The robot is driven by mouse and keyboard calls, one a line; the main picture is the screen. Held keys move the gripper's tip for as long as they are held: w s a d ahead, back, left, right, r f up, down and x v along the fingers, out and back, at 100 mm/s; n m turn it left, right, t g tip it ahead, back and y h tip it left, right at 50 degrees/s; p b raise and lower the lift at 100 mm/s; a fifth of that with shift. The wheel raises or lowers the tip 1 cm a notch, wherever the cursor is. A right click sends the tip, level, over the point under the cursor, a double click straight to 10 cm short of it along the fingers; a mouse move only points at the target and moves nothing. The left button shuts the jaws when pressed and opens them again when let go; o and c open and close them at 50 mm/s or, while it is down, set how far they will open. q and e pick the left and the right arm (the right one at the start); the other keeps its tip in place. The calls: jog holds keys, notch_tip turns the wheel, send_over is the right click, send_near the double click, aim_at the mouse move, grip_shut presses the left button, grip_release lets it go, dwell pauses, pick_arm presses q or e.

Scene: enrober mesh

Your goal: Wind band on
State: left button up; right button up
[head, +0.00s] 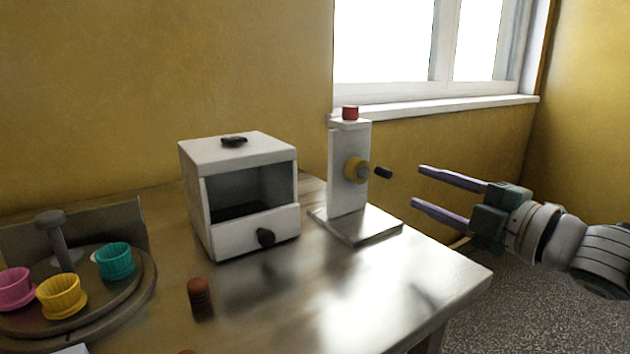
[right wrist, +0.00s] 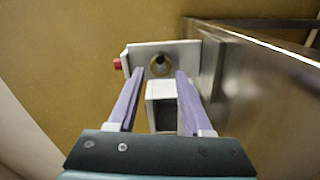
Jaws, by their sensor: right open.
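A white upright stand (head: 348,200) on a flat base stands near the right end of the table. It has a red cap (head: 350,113) on top and a yellow-brass hub (head: 355,170) on its side. A short dark handle (head: 383,172) points right from the hub. My right gripper (head: 416,185) is open and empty, its purple fingers pointing at the handle from the right, a little apart from it. In the right wrist view the brass hub (right wrist: 160,64) shows ahead, between the finger lines. No band can be made out. My left gripper is not in view.
A white open-fronted box (head: 253,232) with dark knobs stands left of the stand. A brown cylinder (head: 199,293) stands in front of it. A round tray (head: 130,301) with pink, yellow and teal cups is at far left. The table's right front (head: 430,275) is clear.

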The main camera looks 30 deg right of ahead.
jog(key=shift+s+d, duration=0.1)
jog(key=shift+s, duration=1.1)
